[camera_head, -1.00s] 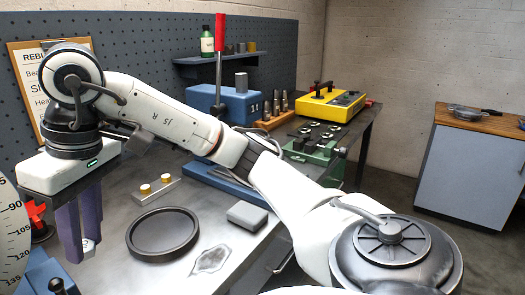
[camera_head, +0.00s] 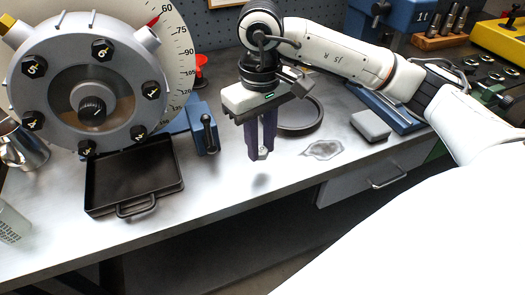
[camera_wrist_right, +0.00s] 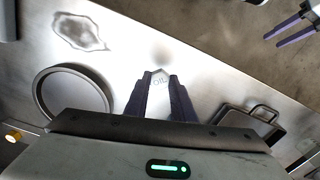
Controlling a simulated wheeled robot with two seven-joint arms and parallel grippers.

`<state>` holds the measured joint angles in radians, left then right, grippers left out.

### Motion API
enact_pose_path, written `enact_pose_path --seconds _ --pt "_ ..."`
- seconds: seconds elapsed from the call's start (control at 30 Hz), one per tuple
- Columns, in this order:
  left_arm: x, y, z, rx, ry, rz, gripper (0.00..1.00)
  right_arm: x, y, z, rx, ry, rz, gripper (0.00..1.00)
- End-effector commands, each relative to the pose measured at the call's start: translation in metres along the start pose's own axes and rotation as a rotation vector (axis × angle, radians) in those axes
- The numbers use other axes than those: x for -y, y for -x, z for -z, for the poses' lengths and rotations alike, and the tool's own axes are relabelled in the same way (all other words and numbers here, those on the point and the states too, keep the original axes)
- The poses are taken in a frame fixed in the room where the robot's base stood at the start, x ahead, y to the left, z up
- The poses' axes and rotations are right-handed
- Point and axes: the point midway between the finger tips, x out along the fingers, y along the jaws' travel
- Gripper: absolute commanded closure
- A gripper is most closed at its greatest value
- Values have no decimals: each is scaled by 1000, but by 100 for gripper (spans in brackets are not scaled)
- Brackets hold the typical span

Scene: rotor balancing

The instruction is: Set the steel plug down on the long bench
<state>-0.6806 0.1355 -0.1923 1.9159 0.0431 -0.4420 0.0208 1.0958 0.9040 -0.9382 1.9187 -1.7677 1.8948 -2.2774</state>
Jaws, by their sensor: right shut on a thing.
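The steel plug (camera_wrist_right: 158,90), a pale metal piece with a dark marking on its face, is between the fingers of my right gripper (camera_wrist_right: 160,97). In the head view only the plug's lower tip (camera_head: 263,153) shows below the purple fingers of the right gripper (camera_head: 262,152), which point down. They are over the long bench (camera_head: 235,195), and a soft shadow lies on the bare top beneath them, so the plug looks raised. My left gripper (camera_wrist_right: 292,32) shows only in the right wrist view, fingers apart and empty, over the floor.
A black handled tray (camera_head: 135,178) and a rotor with numbered knobs (camera_head: 88,75) stand left. A grey block (camera_head: 371,125) and a dark smudge are right. The bench front between is clear.

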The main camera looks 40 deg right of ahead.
Motion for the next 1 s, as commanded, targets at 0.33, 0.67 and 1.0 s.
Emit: enact_pose_path --seconds 0.33,0.67,1.0 --pt "-1 3 -2 5 3 -2 49 0 -34 0 0 1 1 100" --pt "-1 -3 -10 9 1 -2 49 0 -41 0 0 1 0 100" --pt "-2 -2 -6 7 0 -2 49 0 -39 0 1 1 0 59"
